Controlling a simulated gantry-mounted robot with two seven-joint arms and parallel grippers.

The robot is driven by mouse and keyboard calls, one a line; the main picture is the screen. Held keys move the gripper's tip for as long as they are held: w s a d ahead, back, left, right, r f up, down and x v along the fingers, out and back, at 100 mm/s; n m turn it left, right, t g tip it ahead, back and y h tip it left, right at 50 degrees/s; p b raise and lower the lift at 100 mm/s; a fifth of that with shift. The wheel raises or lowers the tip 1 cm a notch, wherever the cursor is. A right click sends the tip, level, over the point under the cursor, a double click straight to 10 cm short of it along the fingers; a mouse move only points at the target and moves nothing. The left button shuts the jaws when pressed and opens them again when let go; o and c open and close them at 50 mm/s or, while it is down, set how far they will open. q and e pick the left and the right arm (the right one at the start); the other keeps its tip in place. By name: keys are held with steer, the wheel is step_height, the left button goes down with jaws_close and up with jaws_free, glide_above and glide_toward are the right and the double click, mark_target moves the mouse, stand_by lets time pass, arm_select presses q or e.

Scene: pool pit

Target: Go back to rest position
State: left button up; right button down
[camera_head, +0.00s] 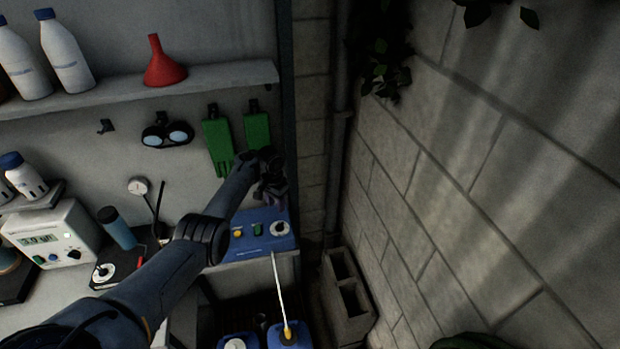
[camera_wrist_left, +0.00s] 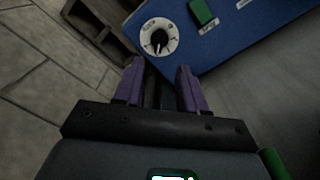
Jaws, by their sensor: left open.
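My left arm reaches in from the lower left in the head view. My left gripper (camera_head: 271,192) is in front of the back panel, just above the blue control box (camera_head: 240,247). In the left wrist view its two purple fingers (camera_wrist_left: 160,82) are apart with nothing between them. Beyond them the same blue box (camera_wrist_left: 230,45) shows a round dial (camera_wrist_left: 158,37) and a green switch (camera_wrist_left: 202,12). My right gripper is not in view.
Two green hanging items (camera_head: 217,145) are close to my gripper, beside goggles (camera_head: 167,135). A shelf (camera_head: 205,77) holds white bottles and a red funnel (camera_head: 163,62). A white meter (camera_head: 50,238) stands left. Concrete blocks (camera_head: 347,300) and a block wall (camera_head: 500,180) are right.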

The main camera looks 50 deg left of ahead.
arm_select(q)
steer(key=s+d+f+m+t+y+p, duration=0.15)
steer(key=s+d, duration=0.25)
steer(key=d, duration=0.4)
steer(key=s+d+m+y+p, duration=0.15)
steer(key=s+d, duration=0.25)
steer(key=d, duration=0.4)
steer(key=s+d+f+m+p, duration=0.1)
steer(key=s+d+p, duration=0.25)
steer(key=d, duration=0.55)
steer(key=s+d+r+t+h+p, duration=0.1)
steer(key=s+d+r, duration=0.5)
steer(key=s+d, duration=0.1)
steer(key=s+d+r+t+h+p, duration=0.1)
steer(key=s+d+r+h, duration=0.1)
steer(key=s+d+r, duration=0.3)
steer(key=s+d, duration=0.2)
steer(key=d, duration=0.2)
steer(key=shift+s+d+r+m, duration=0.25)
steer(key=shift+s+r+m, duration=0.05)
steer(key=shift+s+r, duration=0.1)
